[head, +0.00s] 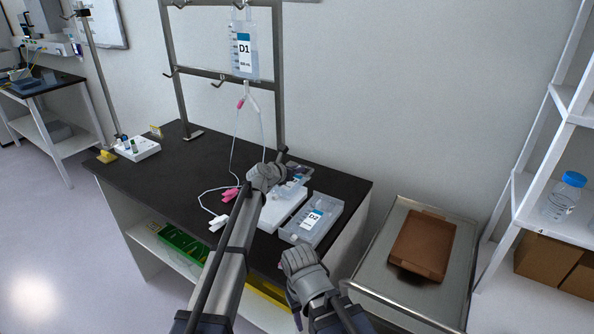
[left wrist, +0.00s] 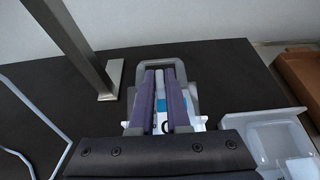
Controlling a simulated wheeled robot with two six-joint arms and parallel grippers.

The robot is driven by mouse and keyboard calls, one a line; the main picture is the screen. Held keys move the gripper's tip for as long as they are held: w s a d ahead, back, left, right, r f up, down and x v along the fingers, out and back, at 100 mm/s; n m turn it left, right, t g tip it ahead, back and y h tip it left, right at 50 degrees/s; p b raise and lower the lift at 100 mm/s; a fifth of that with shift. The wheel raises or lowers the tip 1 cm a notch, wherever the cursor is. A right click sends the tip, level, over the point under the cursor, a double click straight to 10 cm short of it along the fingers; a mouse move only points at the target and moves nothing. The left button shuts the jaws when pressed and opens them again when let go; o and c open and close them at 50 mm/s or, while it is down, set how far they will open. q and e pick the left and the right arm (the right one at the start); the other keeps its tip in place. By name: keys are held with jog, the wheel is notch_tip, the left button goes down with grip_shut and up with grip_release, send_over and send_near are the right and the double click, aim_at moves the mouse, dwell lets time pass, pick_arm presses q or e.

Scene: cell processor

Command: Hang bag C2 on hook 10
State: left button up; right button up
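A clear bag with a blue-and-white label (head: 299,174) lies on the black bench, partly hidden by my left gripper; its lettering is not readable, so I cannot tell if it is C2. My left gripper (head: 268,176) is over the bench beside this bag. In the left wrist view, its two purple-grey fingers (left wrist: 161,92) point at the labelled bag (left wrist: 190,88), with a narrow gap between them; a grip is not clear. My right gripper (head: 304,264) is low, in front of the bench. The metal rack has several hooks (head: 218,83); no hook numbers are readable.
Bag D1 (head: 243,58) hangs on the rack with its tubing reaching the bench. A clear tray (head: 325,228) holding bag D2 (head: 312,218) stands at the bench's front right. A cart with a brown tray (head: 422,243) stands to the right. The bench's left middle is clear.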

pick_arm(q)
jog(key=o, duration=0.4)
jog(key=shift+r, duration=0.2)
jog(key=shift+r+p, duration=0.2)
jog(key=shift+p, duration=0.2)
jog(key=p+v, duration=0.4)
jog(key=v, duration=0.8)
jog(key=shift+f+p, duration=0.1)
jog(key=shift+p, duration=0.25)
jog(key=shift+s+f, duration=0.1)
jog(key=shift+f, duration=0.05)
